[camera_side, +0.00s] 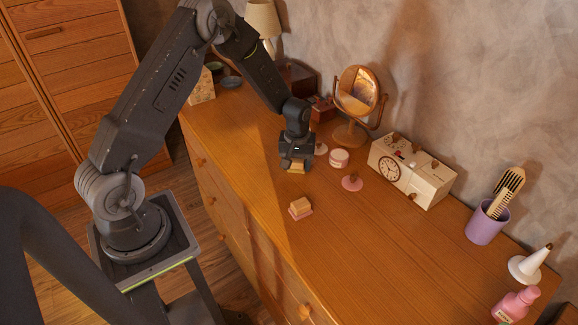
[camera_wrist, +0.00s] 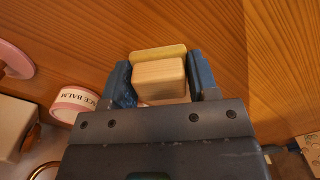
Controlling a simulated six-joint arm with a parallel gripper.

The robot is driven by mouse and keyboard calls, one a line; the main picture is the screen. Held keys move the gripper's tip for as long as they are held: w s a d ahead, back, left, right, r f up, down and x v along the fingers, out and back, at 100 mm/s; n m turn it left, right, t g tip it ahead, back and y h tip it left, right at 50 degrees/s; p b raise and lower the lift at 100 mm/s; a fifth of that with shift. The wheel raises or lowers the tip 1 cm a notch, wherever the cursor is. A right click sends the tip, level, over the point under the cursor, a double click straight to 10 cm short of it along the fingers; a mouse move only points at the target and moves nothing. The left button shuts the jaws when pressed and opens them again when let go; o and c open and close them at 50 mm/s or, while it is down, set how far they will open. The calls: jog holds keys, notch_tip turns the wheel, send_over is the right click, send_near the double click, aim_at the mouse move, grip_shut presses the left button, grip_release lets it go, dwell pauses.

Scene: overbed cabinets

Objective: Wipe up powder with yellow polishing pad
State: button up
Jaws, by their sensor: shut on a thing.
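My gripper (camera_side: 296,158) is over the wooden dresser top (camera_side: 360,240), near its middle. In the wrist view, my gripper's fingers (camera_wrist: 160,82) are shut on both sides of the pale wooden block handle of the yellow polishing pad (camera_wrist: 158,53). The pad's yellow edge shows beyond the block, and it also shows under the fingers in the side view (camera_side: 297,170). The pad is at or just above the surface; I cannot tell whether it touches. A second pad, pink with a wooden block (camera_side: 300,208), lies apart, nearer the front edge. I cannot make out any powder.
Close to my gripper stand a face balm jar (camera_side: 339,158), a pink disc with a knob (camera_side: 352,182) and a round mirror (camera_side: 357,95). The front middle is clear.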

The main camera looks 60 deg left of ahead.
aim_at(271, 181)
jog(key=shift+w, duration=1.15)
jog(key=shift+s, duration=5.45)
notch_tip(271, 181, up, 8)
jog(key=shift+r, duration=0.1)
